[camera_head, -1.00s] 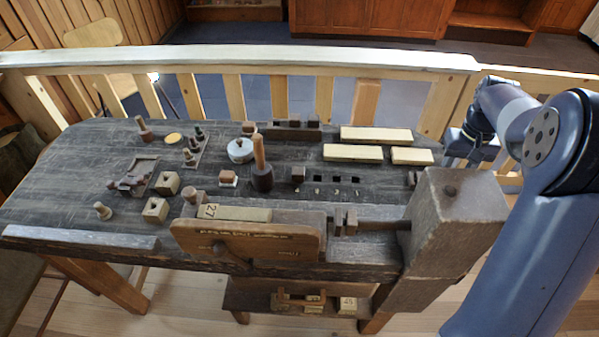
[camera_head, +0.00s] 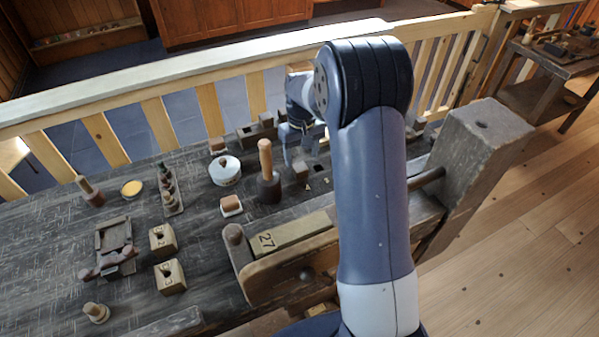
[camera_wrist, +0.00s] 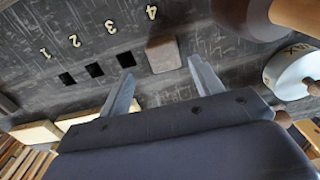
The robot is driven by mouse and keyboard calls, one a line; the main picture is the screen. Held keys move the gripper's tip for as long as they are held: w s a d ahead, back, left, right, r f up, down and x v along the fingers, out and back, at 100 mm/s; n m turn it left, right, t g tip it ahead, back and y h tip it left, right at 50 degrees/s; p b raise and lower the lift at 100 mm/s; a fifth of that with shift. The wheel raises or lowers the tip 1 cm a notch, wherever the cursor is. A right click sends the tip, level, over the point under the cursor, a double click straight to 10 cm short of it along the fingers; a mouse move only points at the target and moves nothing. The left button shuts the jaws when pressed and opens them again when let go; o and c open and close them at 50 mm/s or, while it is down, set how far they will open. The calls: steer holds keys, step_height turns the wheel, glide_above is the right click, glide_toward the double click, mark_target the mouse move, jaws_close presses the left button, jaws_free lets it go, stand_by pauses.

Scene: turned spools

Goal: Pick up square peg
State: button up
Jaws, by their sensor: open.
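The square peg (camera_wrist: 163,53) is a brown block at the number 4 in the wrist view, in line with several dark square holes in the bench. In the head view it is the small brown block (camera_head: 300,172) at the back of the bench, partly behind my arm. My gripper (camera_wrist: 160,66) is open and empty, with its two fingers apart and the peg showing between and just past their tips. In the head view my gripper (camera_head: 303,150) is over the back of the bench near the peg, partly hidden by my arm. Contact with the peg is not visible.
A dark mallet with an upright wooden handle (camera_head: 266,160) stands left of the peg. A round white tin (camera_head: 224,170) is further left. Pale wooden blocks (camera_wrist: 36,133) lie near the gripper in the wrist view. A railing (camera_head: 160,125) runs behind the bench.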

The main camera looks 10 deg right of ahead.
mark_target(300, 167)
steer(key=f, duration=0.4)
steer(key=shift+s+a+p, duration=0.3)
steer(key=shift+s+p, duration=0.05)
steer(key=shift+p, duration=0.05)
steer(key=shift+f, duration=0.5)
steer(key=shift+c, duration=0.5)
steer(key=c, duration=1)
steer(key=shift+o, duration=0.2)
steer(key=shift+r, duration=0.1)
